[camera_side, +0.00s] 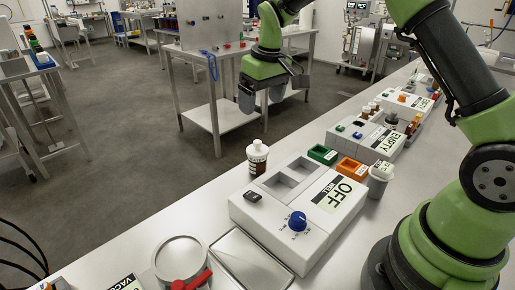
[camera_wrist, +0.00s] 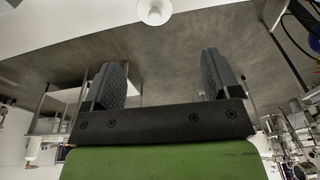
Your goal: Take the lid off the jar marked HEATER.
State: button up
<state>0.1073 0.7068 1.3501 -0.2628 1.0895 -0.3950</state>
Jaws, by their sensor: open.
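My gripper (camera_side: 263,95) is open and empty in the side view, raised above and beyond the bench's far edge. In the wrist view, both dark finger pads (camera_wrist: 162,85) are wide apart with nothing between them. A brown bottle with a white lid and label (camera_side: 257,157) stands upright on the bench, below my gripper and apart from it. A white jar (camera_side: 380,180) stands to the right of the OFF unit. The word HEATER is not readable on either. A round white lid (camera_wrist: 154,12) shows at the top edge of the wrist view, ahead of the fingers.
A white unit (camera_side: 252,222) with wells, a blue knob and an OFF display stands beside the brown bottle. Green (camera_side: 323,154) and orange (camera_side: 350,168) blocks lie behind it. A unit marked EMPTY (camera_side: 366,136) stands farther back. A round dish (camera_side: 181,257) is at front.

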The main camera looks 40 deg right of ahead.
send_over(258, 141)
jog(key=f, duration=0.7)
jog(key=shift+s+a, duration=0.1)
jog(key=shift+s, duration=0.15)
jog(key=shift+w+f, duration=0.15)
jog(key=shift+f, duration=1.25)
jog(key=shift+w+f, duration=0.15)
jog(key=shift+f, duration=1.2)
jog(key=c, duration=1.2)
